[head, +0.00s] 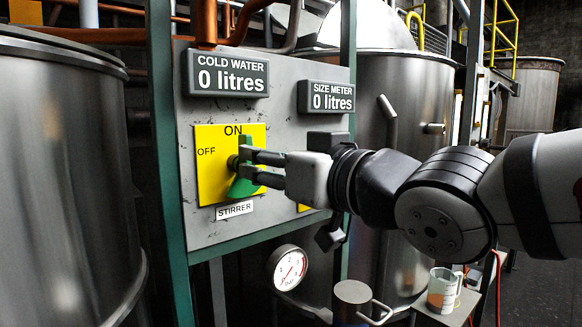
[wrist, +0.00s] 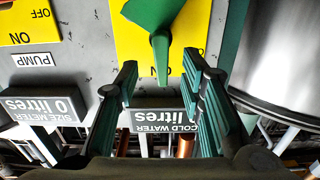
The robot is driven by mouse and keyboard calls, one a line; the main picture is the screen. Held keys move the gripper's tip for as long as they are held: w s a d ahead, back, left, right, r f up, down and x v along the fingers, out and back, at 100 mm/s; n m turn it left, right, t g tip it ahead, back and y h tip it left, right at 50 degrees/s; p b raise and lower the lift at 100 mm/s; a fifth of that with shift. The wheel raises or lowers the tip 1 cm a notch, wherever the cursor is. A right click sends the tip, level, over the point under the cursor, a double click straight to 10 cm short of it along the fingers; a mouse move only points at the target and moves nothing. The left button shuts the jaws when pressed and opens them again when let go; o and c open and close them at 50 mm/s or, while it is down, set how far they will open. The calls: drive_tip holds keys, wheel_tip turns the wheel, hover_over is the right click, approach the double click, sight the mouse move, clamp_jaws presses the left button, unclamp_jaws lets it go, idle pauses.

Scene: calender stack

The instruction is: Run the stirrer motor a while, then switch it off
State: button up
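The green stirrer switch handle (head: 246,184) sits on a yellow plate (head: 212,180) marked OFF at left and ON at top, above a STIRRER label (head: 234,210). In the wrist view, which is upside down, the handle (wrist: 159,50) points towards ON. My gripper (head: 247,162) is at the switch, its fingers reaching in from the right and partly covering the handle. In the wrist view my gripper (wrist: 160,72) is open, with the narrow end of the handle between the fingertips and gaps on both sides. Contact is not visible.
The grey panel (head: 290,80) carries COLD WATER (head: 228,75) and SIZE METER (head: 326,97) displays, both reading 0 litres. A PUMP plate (wrist: 30,22) lies beside the stirrer plate. A pressure gauge (head: 289,268) hangs below. Steel tanks (head: 60,180) flank the panel. A mug (head: 443,290) stands at lower right.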

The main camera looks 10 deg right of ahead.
drive_tip(key=v, duration=0.6)
idle(7.4)
